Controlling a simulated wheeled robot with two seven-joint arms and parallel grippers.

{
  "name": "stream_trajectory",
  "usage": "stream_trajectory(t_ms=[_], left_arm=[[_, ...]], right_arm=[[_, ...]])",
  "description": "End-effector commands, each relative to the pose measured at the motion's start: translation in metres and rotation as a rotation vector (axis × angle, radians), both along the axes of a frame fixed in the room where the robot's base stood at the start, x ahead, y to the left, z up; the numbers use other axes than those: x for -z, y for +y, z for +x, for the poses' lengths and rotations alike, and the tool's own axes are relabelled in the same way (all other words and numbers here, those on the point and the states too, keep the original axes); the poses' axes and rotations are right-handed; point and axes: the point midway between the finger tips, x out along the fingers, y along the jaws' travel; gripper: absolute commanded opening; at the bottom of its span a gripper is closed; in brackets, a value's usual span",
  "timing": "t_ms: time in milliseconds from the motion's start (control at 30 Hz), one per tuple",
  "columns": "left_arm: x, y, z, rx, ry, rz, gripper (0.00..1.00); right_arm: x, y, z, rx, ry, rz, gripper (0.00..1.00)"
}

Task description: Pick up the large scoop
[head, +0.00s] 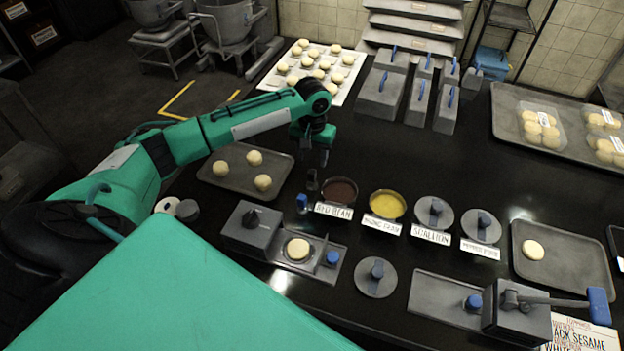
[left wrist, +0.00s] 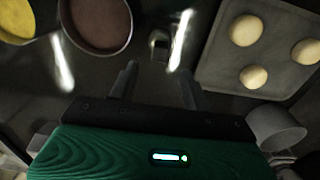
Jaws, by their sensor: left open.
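My left gripper (head: 318,160) hangs above the black counter, just behind the red bean bowl's left side. In the left wrist view its two fingers (left wrist: 156,78) are apart with nothing between them. A small dark upright tool (head: 312,182) stands just below the gripper. A small dark-and-metallic thing (left wrist: 159,44) shows ahead of the fingertips, apart from them. A short blue-handled tool (head: 302,203) stands nearby, left of the red bean label. I cannot tell which of these is the large scoop. My right gripper is not in view.
The red bean bowl (head: 340,190) and yellow filling bowl (head: 387,204) stand to the right. A tray (head: 220,183) with three dough rounds lies to the left. A grey press (head: 250,232) is in front. Grey blue-handled boxes (head: 380,95) stand behind. The counter between has clear room.

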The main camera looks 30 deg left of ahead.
Motion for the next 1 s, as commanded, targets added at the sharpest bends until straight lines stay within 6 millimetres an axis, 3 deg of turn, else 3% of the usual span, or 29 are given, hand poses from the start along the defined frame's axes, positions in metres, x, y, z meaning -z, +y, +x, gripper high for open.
stream_trajectory(t_ms=[100,367,633,933,1000], left_arm=[[0.018,0.0,0.0,-0.001,0.002,0.0,0.49],[0.037,0.0,-0.003,0.0,0.002,0.001,0.49],[0.075,-0.003,-0.008,0.0,0.001,0.001,0.49],[0.083,-0.002,-0.008,0.001,-0.001,0.001,0.49],[0.082,-0.002,-0.008,0.001,-0.001,0.001,0.37]], right_arm=[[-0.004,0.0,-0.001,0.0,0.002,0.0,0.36],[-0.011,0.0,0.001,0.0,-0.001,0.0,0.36],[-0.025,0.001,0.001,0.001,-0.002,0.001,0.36],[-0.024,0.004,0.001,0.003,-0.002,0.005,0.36],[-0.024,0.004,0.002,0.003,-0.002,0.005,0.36]])
